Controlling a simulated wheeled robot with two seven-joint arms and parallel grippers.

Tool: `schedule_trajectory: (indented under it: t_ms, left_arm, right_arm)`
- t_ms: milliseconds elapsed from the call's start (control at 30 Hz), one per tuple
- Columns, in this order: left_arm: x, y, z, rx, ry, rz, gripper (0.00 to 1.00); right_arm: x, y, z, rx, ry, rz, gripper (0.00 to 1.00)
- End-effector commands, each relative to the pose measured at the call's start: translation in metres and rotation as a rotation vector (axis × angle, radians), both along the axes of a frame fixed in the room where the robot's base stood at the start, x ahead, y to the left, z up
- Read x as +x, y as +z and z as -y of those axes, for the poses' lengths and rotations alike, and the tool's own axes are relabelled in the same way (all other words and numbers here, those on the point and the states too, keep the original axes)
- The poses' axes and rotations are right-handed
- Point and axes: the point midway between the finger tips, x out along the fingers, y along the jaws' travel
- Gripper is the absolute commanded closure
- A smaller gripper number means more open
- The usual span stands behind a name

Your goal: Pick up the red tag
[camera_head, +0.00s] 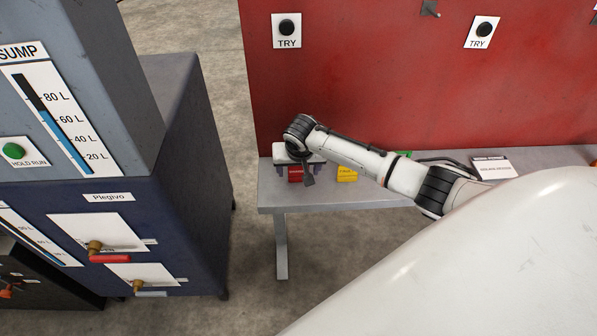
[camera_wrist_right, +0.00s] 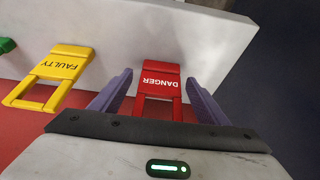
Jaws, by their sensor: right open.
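The red tag (camera_wrist_right: 161,77), marked DANGER, lies on the grey shelf in the right wrist view, its open loop end toward my gripper. My right gripper (camera_wrist_right: 158,95) is open, with one purple finger on each side of the tag's loop end. A gap shows between each finger and the tag. In the head view the red tag (camera_head: 296,174) shows just below my right gripper (camera_head: 298,168), partly covered by it. My left gripper is not in view.
A yellow FAULTY tag (camera_wrist_right: 60,75) lies left of the red one in the wrist view, with a green item (camera_wrist_right: 6,45) beyond it. The narrow shelf (camera_head: 340,197) runs along a red panel (camera_head: 400,85). A blue cabinet (camera_head: 160,225) with valves stands at the left.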

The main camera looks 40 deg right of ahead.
Motion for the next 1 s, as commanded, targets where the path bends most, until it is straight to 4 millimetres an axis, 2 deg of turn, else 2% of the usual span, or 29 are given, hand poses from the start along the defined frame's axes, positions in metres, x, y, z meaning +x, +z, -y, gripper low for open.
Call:
schedule_trajectory:
  t_ms: [67,300,367,567,667,1000]
  left_arm:
    - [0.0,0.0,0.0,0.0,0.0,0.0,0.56]
    - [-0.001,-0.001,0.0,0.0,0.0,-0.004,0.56]
    - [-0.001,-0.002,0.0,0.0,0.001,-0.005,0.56]
    - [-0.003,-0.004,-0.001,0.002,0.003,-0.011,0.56]
    - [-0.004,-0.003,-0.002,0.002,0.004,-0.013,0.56]
    - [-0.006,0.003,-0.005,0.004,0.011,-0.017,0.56]
  right_arm:
    - [0.0,0.0,0.0,0.0,0.0,0.0,0.33]
    - [0.0,0.0,0.0,0.0,0.0,0.0,0.73]
    - [0.0,0.001,0.0,0.0,0.0,0.0,0.78]
    - [0.0,0.002,0.0,-0.001,0.0,0.001,0.78]
    - [0.001,0.012,0.0,0.001,0.0,0.003,0.78]
    - [0.001,0.077,0.0,0.0,0.0,0.004,0.79]
